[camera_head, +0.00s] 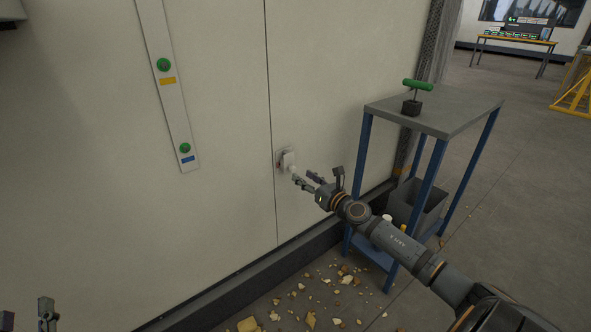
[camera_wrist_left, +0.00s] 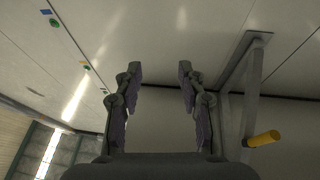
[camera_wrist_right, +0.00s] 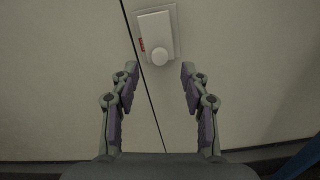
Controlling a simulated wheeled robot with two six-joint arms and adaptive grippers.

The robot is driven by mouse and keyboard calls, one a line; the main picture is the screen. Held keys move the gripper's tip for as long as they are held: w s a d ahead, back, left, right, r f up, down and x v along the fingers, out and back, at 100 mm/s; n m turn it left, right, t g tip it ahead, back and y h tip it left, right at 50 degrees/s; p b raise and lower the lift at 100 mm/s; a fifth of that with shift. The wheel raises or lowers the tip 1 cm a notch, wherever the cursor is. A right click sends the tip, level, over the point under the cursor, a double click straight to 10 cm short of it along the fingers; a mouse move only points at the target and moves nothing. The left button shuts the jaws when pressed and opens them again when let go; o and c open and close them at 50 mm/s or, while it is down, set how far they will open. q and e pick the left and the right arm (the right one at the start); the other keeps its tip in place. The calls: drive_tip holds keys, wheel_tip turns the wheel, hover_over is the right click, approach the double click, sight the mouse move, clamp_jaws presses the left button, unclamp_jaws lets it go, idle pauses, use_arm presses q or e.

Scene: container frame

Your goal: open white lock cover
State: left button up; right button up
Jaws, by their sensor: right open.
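The white lock cover (camera_head: 287,160) is a small box with a round white knob, mounted on the pale wall panel next to a vertical seam. In the right wrist view the lock cover (camera_wrist_right: 155,30) sits upright on its plate, with a small red mark on its left edge and the knob at its lower end. My right gripper (camera_head: 302,176) is open and empty, just in front of the cover; its fingers (camera_wrist_right: 157,75) point towards the knob, apart from it. My left gripper (camera_head: 25,309) is at the bottom left corner of the head view, and its fingers (camera_wrist_left: 160,75) are open and empty.
A strip with green buttons (camera_head: 163,65) is on the wall to the left. A blue-legged stand (camera_head: 450,105) with a green-handled tool (camera_head: 417,85) on top and a grey bin (camera_head: 415,203) below is to the right. Debris (camera_head: 310,320) litters the floor.

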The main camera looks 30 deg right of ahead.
sight(294, 170)
drive_tip(key=shift+w+a+r+p, duration=0.1)
drive_tip(key=shift+w+p, duration=0.45)
drive_tip(key=shift+w, duration=1.6)
drive_tip(key=shift+w+a, duration=0.1)
drive_tip(key=shift+w, duration=0.4)
use_arm(q)
wheel_tip(294, 170, down, 12)
drive_tip(key=g, duration=0.5)
drive_tip(key=shift+s+g, duration=0.15)
drive_tip(key=shift+g, duration=0.15)
use_arm(e)
drive_tip(key=shift+c, duration=0.3)
clamp_jaws()
